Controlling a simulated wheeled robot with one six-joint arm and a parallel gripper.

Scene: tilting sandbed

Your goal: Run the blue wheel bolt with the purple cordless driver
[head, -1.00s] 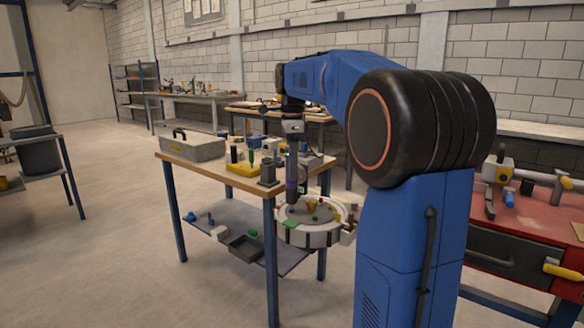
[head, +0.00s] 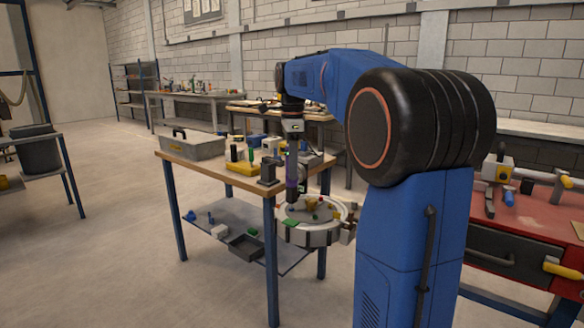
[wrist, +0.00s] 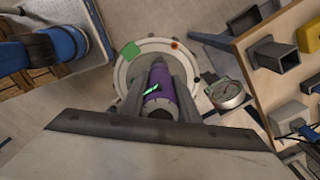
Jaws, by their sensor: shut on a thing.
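The purple cordless driver (wrist: 160,92) is between the fingers of my gripper (wrist: 163,85) in the wrist view. It has a green mark on its side. In the head view the driver (head: 291,190) hangs upright and points down over the round white sandbed (head: 310,238). My gripper (head: 292,160) is shut on it. Several small coloured pieces lie in the bed, with a green square (wrist: 131,51) near its rim. I cannot make out the blue wheel bolt. The driver and fingers hide the middle of the bed, and I cannot tell whether the tip touches anything.
A wooden-topped table (head: 205,172) stands left of the bed with a grey toolbox (head: 197,147), a yellow block (head: 243,168) and a dark square holder (head: 270,172). A round gauge (wrist: 226,94) sits by the bed. A red bench (head: 535,225) is at right.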

